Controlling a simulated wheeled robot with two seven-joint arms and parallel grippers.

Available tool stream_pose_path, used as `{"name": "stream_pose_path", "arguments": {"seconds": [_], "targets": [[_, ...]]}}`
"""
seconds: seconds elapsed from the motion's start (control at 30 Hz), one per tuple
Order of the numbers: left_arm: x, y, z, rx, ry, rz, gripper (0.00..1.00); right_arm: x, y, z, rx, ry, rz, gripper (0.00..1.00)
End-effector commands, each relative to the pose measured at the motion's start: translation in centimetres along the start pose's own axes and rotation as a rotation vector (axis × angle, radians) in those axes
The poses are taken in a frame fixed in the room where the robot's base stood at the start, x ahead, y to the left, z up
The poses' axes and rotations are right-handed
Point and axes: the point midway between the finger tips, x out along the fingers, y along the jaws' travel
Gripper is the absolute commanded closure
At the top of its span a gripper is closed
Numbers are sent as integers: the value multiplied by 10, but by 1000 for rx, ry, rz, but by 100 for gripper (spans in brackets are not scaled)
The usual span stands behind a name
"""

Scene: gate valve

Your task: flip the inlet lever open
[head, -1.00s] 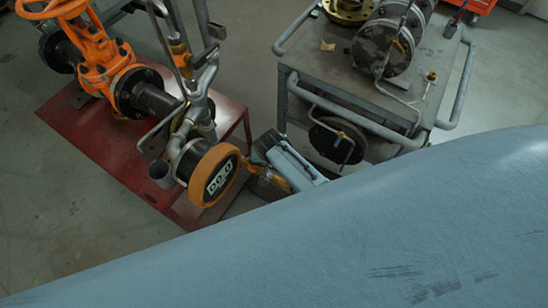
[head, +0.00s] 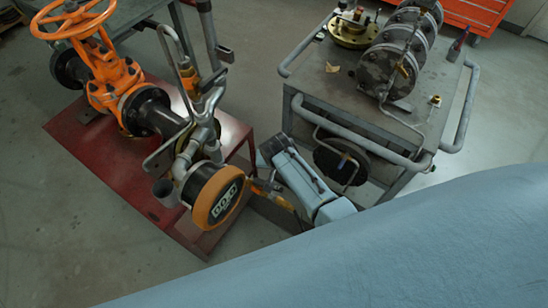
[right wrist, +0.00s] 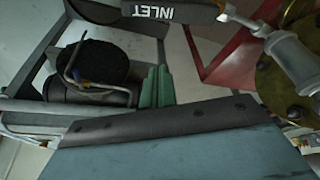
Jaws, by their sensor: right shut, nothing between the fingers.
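The inlet lever (right wrist: 160,10) shows in the right wrist view as a dark bar with white INLET lettering, cut off by the top edge. My right gripper (right wrist: 157,84) has its green fingers shut together and empty. The fingertips point toward the lever with a visible gap in the picture; I cannot tell the depth. In the head view my right wrist is beside the gauge (head: 217,195) with the orange rim, and its fingertips cannot be made out. I cannot identify the lever surely in the head view. My left gripper is not in view.
The orange gate valve (head: 100,75) and its pipework stand on a red stand (head: 90,160) at left. A grey cart (head: 355,85) with flanged parts and rails stands at right. A round dark part (right wrist: 92,62) with a bent rod shows in the wrist view.

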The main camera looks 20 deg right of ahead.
Motion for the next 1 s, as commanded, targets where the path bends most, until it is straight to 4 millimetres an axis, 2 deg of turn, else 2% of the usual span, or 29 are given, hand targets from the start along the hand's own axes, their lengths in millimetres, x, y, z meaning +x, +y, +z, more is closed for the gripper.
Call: {"name": "stream_pose_path", "arguments": {"seconds": [0.03, 0.2, 0.4, 1.0], "targets": [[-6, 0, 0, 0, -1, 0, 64, -12, -2, 0, 1, 0, -2, 100], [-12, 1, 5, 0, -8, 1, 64, -37, -4, 0, 1, -1, -1, 100], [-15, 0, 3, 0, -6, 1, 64, -54, -6, 0, 0, -1, -1, 100], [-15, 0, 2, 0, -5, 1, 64, -57, -6, 0, 0, -2, 0, 100]]}}
